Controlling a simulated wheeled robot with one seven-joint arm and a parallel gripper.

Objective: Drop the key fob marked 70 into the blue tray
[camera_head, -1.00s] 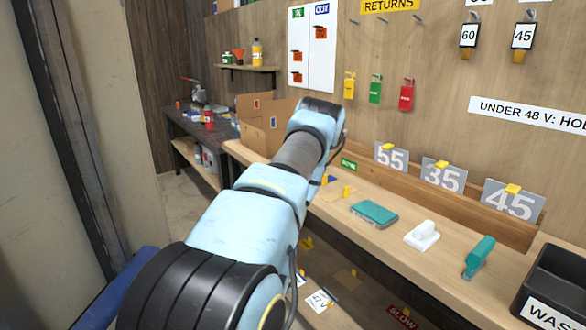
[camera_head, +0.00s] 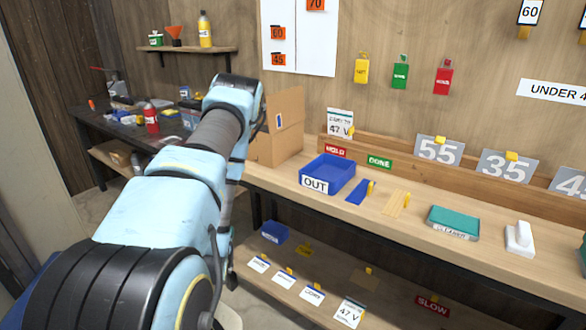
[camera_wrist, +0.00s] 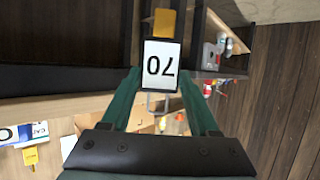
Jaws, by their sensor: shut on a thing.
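The key fob marked 70 (camera_wrist: 160,65) shows in the wrist view, its white face with black digits upside down and a yellow-orange tab at its top. My gripper (camera_wrist: 160,82) is shut on it, one green finger at each side. The blue tray (camera_head: 341,183), labelled OUT, sits on the workbench in the head view, to the right of my arm. My gripper and the fob are hidden behind my arm in the head view.
A cardboard box (camera_head: 284,140) stands left of the tray, close to my forearm. Blue and yellow pieces, a teal box (camera_head: 453,222) and a white tool (camera_head: 519,238) lie to the right. A smaller blue bin (camera_head: 275,232) is on the lower shelf.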

